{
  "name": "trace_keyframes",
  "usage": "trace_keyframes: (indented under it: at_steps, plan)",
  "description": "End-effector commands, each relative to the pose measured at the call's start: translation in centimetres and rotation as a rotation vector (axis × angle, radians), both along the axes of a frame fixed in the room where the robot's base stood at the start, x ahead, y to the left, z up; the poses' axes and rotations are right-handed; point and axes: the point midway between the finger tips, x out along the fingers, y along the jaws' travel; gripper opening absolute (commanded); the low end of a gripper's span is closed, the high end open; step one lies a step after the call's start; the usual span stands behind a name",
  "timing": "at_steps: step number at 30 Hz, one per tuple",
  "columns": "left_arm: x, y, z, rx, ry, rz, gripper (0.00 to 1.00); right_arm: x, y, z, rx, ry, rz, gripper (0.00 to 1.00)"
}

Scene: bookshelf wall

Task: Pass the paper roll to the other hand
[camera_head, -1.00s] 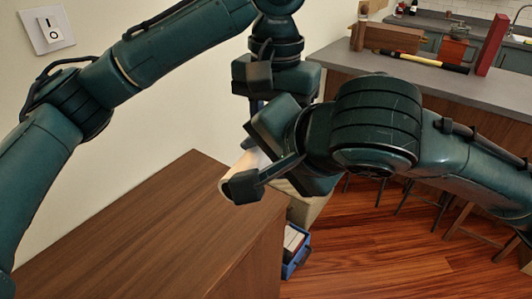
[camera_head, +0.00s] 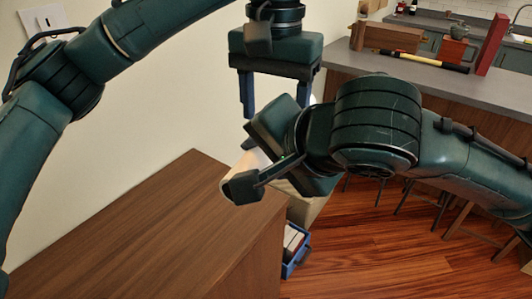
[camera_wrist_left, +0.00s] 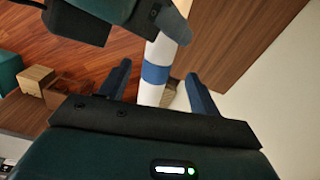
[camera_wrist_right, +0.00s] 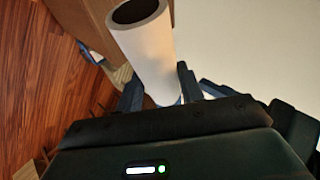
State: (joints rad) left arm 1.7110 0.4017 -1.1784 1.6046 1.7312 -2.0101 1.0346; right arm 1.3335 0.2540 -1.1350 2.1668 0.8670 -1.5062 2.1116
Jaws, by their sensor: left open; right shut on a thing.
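The paper roll is a white tube with a blue band. My right gripper (camera_wrist_right: 160,88) is shut on it; in the head view this gripper (camera_head: 262,158) hides its middle. One end of the paper roll (camera_head: 247,162) shows at the lower left of that gripper. In the right wrist view the roll (camera_wrist_right: 150,48) points its hollow end at the camera. My left gripper (camera_head: 274,95) is open, pointing down just above the right one. In the left wrist view the roll (camera_wrist_left: 152,94) appears in line with the gap between the left fingers (camera_wrist_left: 158,85); whether it lies between them I cannot tell.
A brown wooden cabinet top (camera_head: 150,225) lies below at left, bare. A blue crate (camera_head: 294,245) with books stands on the floor beside it. A wall is at left.

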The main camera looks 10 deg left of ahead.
Motion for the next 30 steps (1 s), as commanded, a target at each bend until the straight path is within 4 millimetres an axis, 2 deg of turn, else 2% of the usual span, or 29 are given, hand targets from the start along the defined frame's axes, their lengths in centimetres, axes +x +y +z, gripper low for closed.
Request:
trace_keyframes:
  at_steps: [3, 9, 16, 20, 23, 26, 30]
  plan:
    - [0.0, 0.0, 2.8, 0.001, -0.006, 0.003, 0.63, 0.0, 0.0, 0.0, 0.000, -0.001, 0.001, 0.13]
    - [0.0, 0.0, 6.4, 0.000, -0.004, 0.004, 0.63, 0.0, 0.0, 0.0, 0.001, 0.000, 0.000, 0.13]
    - [0.1, 0.0, 8.2, -0.003, -0.003, 0.003, 0.63, 0.0, 0.0, 0.0, 0.001, 0.000, 0.000, 0.13]
    - [1.7, 0.1, 7.2, -0.046, -0.036, 0.023, 0.63, 0.0, 0.0, 0.0, 0.001, 0.000, 0.000, 0.13]
    - [4.7, 0.3, 5.3, -0.120, -0.109, 0.062, 0.63, 0.0, 0.0, 0.0, 0.001, 0.000, 0.000, 0.13]
    - [9.0, 1.1, 2.8, -0.211, -0.229, 0.118, 0.63, 0.0, 0.0, 0.0, 0.001, 0.000, 0.000, 0.13]
    - [15.3, 3.4, -1.2, -0.311, -0.440, 0.187, 0.63, 0.0, 0.0, 0.0, 0.001, 0.000, 0.000, 0.13]
